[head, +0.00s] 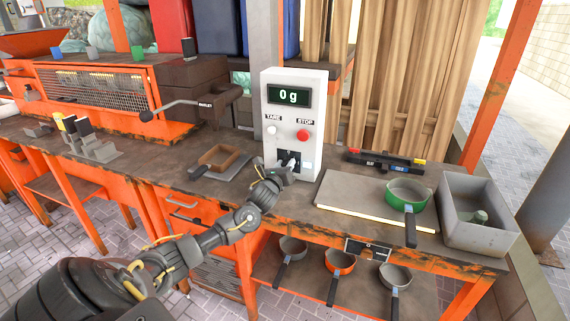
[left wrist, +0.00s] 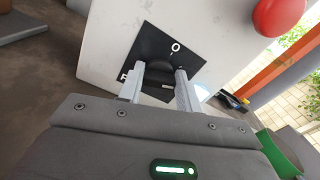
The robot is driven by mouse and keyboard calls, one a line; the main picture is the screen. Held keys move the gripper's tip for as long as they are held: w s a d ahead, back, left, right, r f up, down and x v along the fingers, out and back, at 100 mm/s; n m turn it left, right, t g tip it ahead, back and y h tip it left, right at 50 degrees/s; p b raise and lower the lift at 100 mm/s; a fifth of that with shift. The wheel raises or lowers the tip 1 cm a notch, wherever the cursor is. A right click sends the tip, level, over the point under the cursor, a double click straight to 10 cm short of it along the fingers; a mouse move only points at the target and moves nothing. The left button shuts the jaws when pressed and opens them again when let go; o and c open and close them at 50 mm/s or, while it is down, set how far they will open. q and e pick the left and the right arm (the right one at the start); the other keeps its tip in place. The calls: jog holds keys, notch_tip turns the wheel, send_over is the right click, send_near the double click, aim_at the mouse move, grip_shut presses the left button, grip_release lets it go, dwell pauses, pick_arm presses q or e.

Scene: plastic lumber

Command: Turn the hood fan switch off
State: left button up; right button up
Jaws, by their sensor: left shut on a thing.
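A black switch plate (left wrist: 146,45) sits low on the front of a white box (head: 285,92). A dark round knob (left wrist: 155,70) is in its middle. An "O" mark is at the top of the plate and another letter, partly hidden, is at the left. My left gripper (head: 291,163) reaches the plate from the front. In the left wrist view its two fingers (left wrist: 160,82) are on either side of the knob, shut on it. The fingers hide part of the knob and the plate's lower part. My right gripper is not in view.
The white box has a display reading "0 g", a white button (head: 271,130) and a red button (head: 303,136). A green pan (head: 408,190) stands on a light board to the right, with a grey bin (head: 478,190) beyond it. A brown square pan (head: 222,160) is on the left.

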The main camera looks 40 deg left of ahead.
pick_arm(q)
jog(key=shift+n+p, duration=0.3)
jog(key=shift+n, duration=0.6)
jog(key=n+p, duration=0.1)
jog(key=n, duration=0.2)
jog(key=shift+a+n, duration=0.1)
jog(key=shift+n, duration=0.7)
jog(key=n+p, duration=0.1)
jog(key=n, duration=0.3)
jog(key=shift+f+n+p, duration=0.15)
jog(key=shift+n+p, duration=0.15)
jog(key=shift+p, duration=0.1)
jog(key=shift+a+f+n+p, duration=0.15)
jog(key=shift+n+p, duration=0.15)
jog(key=shift+n, duration=1.2)
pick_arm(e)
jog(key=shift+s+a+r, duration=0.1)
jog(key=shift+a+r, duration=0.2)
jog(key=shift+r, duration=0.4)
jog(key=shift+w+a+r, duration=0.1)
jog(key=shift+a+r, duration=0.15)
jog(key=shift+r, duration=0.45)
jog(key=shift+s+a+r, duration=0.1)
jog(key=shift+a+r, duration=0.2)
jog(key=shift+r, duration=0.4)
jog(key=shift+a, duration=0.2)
pick_arm(q)
jog(key=o, duration=1)
